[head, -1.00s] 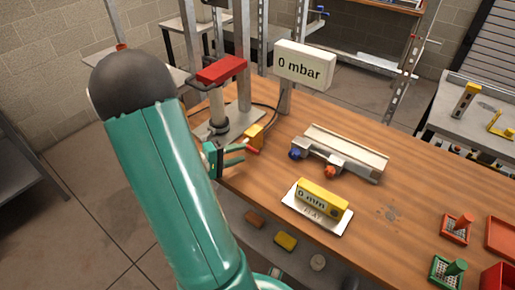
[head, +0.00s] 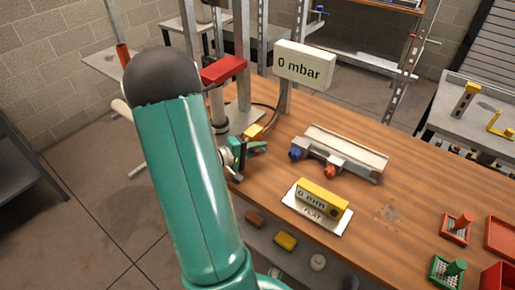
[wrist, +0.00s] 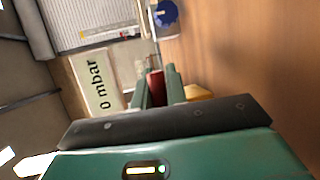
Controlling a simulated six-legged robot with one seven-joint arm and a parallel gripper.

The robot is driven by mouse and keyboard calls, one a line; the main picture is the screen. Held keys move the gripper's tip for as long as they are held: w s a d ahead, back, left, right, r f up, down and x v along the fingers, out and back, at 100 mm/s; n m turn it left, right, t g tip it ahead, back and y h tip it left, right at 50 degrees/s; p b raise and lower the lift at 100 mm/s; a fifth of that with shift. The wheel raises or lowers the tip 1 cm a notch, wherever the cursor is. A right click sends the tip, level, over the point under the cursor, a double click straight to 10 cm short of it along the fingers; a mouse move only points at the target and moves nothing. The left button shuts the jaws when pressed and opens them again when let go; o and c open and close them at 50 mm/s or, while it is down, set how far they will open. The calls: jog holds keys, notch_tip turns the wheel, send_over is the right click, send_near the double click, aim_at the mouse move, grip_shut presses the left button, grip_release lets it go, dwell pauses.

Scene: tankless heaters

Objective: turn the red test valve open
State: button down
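The red test valve handle (wrist: 155,86) shows in the wrist view between the two green fingers of my gripper (wrist: 160,88). A yellow block (wrist: 198,92) sits just right of the fingers there. In the head view my gripper (head: 256,148) is at the left edge of the wooden bench, close to the yellow valve body (head: 253,131). The fingers appear open around the red handle; I cannot tell whether they touch it. A white gauge display (head: 304,65) reads 0 mbar, and it also shows in the wrist view (wrist: 97,80).
A metal stand with a red top bracket (head: 223,70) rises behind my gripper. Red and green trays (head: 457,228) are at the right front.

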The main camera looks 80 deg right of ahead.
jog(key=shift+r, duration=0.1)
dwell(0.3)
jog(key=n, duration=0.1)
jog(key=r+n+g, duration=0.1)
jog(key=n, duration=0.1)
jog(key=r+n+g+h, duration=0.1)
jog(key=shift+w+n, duration=0.3)
jog(key=shift+w+d+r+n+h, duration=0.25)
jog(key=shift+w+r+n+h, duration=0.5)
jog(key=shift+n, duration=1.4)
jog(key=shift+w+d+r+n+h, duration=0.3)
jog(key=shift+n+h, duration=0.8)
jog(key=shift+n, duration=1.1)
jog(key=shift+w+d+r+n+h, duration=0.2)
jog(key=shift+w+r+n+h, duration=0.55)
jog(key=shift+n, duration=1.4)
jog(key=shift+s+f, duration=0.2)
jog(key=shift+f, duration=0.1)
jog(key=c, duration=1.4)
grip_release()
